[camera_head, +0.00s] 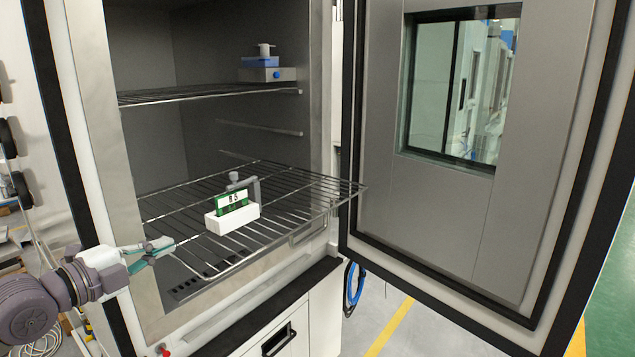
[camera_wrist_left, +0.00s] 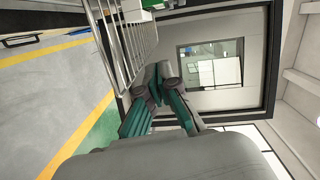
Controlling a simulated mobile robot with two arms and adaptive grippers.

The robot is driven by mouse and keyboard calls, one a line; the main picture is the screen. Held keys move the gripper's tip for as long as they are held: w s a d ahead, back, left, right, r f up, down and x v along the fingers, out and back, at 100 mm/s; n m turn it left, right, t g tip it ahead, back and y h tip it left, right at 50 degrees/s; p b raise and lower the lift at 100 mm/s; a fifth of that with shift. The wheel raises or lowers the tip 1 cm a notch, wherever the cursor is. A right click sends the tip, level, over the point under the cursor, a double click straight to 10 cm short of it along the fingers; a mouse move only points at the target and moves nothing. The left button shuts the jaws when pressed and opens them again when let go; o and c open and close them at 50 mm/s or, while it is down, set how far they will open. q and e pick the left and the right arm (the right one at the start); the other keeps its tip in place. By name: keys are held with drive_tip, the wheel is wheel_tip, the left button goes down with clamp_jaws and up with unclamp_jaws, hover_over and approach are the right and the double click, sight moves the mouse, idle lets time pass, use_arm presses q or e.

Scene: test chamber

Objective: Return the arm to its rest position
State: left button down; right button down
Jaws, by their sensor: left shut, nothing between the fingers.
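My left gripper (camera_head: 163,246) comes in from the lower left of the head view. Its fingertips are at the front left edge of the pulled-out lower wire shelf (camera_head: 290,211). The gripper is shut and empty. In the left wrist view the closed fingers (camera_wrist_left: 158,80) show in the middle, with the shelf's wires (camera_wrist_left: 130,40) close by on their left. I cannot tell whether the fingers touch the shelf. My right gripper is not in view.
A white block with a green board (camera_head: 232,222) stands on the lower shelf. A blue and grey item (camera_head: 262,68) sits on the upper shelf (camera_head: 200,93). The chamber door (camera_head: 460,210) is wide open at the right. Below is a cabinet with a black handle (camera_head: 280,339).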

use_arm(q)
drive_tip(key=s+d+f+n+g+y, duration=0.1)
drive_tip(key=s+d+f+n+g, duration=0.2)
drive_tip(key=f, duration=0.6)
drive_tip(key=s+d+f+n+g+y, duration=0.1)
drive_tip(key=s+d+f+n, duration=0.1)
drive_tip(key=s+d+f, duration=0.5)
drive_tip(key=s+d+f+n+g+y, duration=0.1)
drive_tip(key=s+d+f+n+g, duration=0.15)
drive_tip(key=f, duration=0.75)
drive_tip(key=s+a+f+n+g+y, duration=0.25)
drive_tip(key=s+f+n, duration=0.35)
drive_tip(key=s, duration=0.4)
drive_tip(key=s+a+f+n+g+y, duration=0.2)
drive_tip(key=s+a+f+n+y, duration=0.15)
drive_tip(key=s+n, duration=0.5)
drive_tip(key=s+f+m+g, duration=0.1)
drive_tip(key=s+f, duration=0.1)
drive_tip(key=f, duration=1.2)
drive_tip(key=s+f+g, duration=0.1)
drive_tip(key=s+f, duration=0.1)
drive_tip(key=f, duration=1.1)
drive_tip(key=s+a+f, duration=0.2)
drive_tip(key=s+f, duration=1.4)
drive_tip(key=shift+a+m+g, duration=0.2)
drive_tip(key=shift+m+g, duration=0.1)
drive_tip(key=shift+g, duration=0.1)
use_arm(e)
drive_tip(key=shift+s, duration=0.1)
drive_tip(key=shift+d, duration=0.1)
